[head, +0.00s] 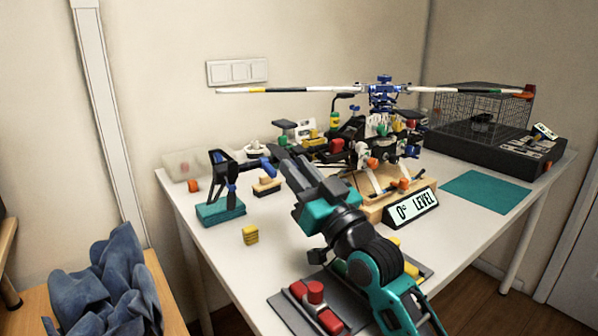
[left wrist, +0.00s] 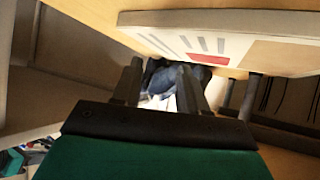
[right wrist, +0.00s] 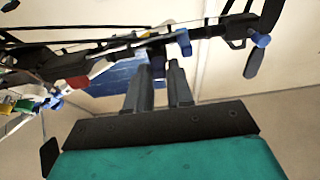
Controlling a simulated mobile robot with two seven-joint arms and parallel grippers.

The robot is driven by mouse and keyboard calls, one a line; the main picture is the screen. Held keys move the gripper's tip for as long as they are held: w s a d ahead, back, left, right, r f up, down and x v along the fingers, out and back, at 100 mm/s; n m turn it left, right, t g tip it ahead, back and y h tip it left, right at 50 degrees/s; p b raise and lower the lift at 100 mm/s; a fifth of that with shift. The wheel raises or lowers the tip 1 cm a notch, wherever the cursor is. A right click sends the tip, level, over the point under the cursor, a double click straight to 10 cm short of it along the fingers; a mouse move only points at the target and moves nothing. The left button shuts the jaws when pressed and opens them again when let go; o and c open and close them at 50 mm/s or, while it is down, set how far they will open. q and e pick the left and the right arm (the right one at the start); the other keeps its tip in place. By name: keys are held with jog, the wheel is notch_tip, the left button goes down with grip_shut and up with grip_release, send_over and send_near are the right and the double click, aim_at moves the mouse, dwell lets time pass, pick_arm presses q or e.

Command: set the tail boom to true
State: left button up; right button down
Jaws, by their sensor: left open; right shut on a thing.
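A model helicopter with a long rotor (head: 385,90) stands on a wooden stand on the white table. Its black tail boom, with blue fittings and a fin (head: 222,170), reaches left over a teal block (head: 220,213). My right gripper (head: 278,162) is at the boom by a blue fitting (head: 266,162). In the right wrist view its fingers (right wrist: 158,72) are shut at the boom (right wrist: 115,47), with a dark blue part at the tips. The exact contact is partly hidden. My left gripper (left wrist: 158,75) shows only in the left wrist view, open and empty.
A wire cage (head: 483,112) and teal mat (head: 487,191) are at the right.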

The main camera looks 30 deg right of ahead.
pick_arm(q)
notch_tip(320, 180, up, 10)
jog(key=s+a+p, duration=0.1)
jog(key=a+p, duration=0.1)
jog(key=p, duration=1.2)
jog(key=shift+s+a+f+y, duration=0.15)
jog(key=shift+a+f+y, duration=0.05)
jog(key=shift+a+y, duration=0.2)
pick_arm(e)
jog(key=r+g, duration=0.1)
jog(key=g, duration=0.2)
jog(key=shift+w+r+h, duration=0.15)
jog(key=shift+r+h, duration=0.15)
jog(key=shift+r, duration=0.1)
pick_arm(q)
jog(key=shift+d, duration=0.15)
pick_arm(e)
jog(key=c, duration=1.4)
grip_release()
pick_arm(q)
jog(key=shift+d+r, duration=0.15)
pick_arm(e)
jog(key=shift+o, duration=0.2)
